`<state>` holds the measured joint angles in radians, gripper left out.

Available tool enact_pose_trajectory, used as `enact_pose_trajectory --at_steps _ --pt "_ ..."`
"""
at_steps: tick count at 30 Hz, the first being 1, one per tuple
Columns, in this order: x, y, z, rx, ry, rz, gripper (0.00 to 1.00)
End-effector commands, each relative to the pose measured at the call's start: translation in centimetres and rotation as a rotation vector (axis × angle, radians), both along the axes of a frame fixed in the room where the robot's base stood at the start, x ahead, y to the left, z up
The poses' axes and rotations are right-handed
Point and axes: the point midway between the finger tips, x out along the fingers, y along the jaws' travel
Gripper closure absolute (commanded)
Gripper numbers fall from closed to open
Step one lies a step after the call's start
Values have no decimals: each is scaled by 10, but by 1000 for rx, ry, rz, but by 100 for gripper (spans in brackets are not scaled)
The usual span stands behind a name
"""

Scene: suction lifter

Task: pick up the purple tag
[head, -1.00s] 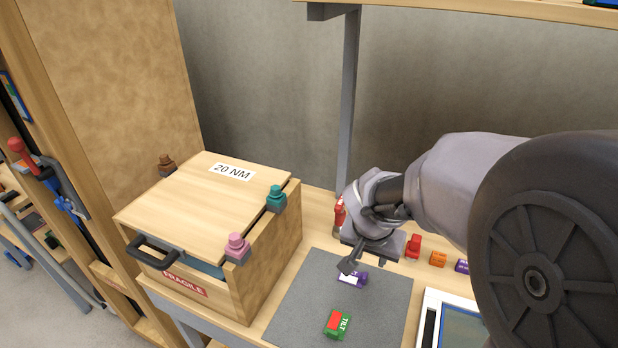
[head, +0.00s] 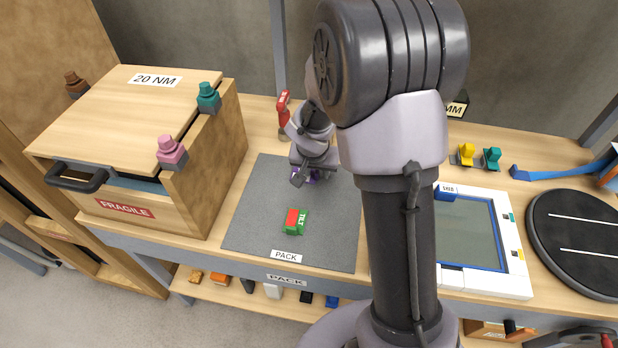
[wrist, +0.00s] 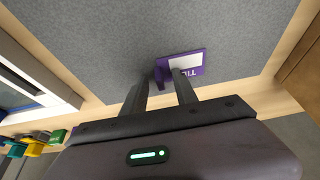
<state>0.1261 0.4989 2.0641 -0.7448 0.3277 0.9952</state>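The purple tag (wrist: 198,60), with a white label whose lettering is partly hidden, lies on the grey mat in the wrist view. In the head view only slivers of it (head: 315,175) show under my gripper (head: 301,180). In the wrist view my gripper (wrist: 161,78) is open, its two dark fingers apart. The right finger crosses in front of the white label, and a purple upright part of the tag shows between the fingertips. I cannot tell whether the fingers touch the tag.
A green and red tag (head: 296,221) lies nearer on the grey PACK mat (head: 255,225). A wooden crate (head: 215,150) with coloured knobs stands left. A white-framed screen (head: 510,270) lies right. A red-handled item (head: 284,105) stands behind my gripper.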

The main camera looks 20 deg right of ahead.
Motion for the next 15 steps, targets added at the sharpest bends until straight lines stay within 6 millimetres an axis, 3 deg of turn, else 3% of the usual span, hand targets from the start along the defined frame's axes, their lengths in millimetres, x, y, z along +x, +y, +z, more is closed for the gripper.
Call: enact_pose_trajectory --at_steps 5,10,15 --pt "1 0 0 0 -1 0 65" --pt "1 0 1 0 -1 0 99" --pt "1 0 1 0 -1 0 100"
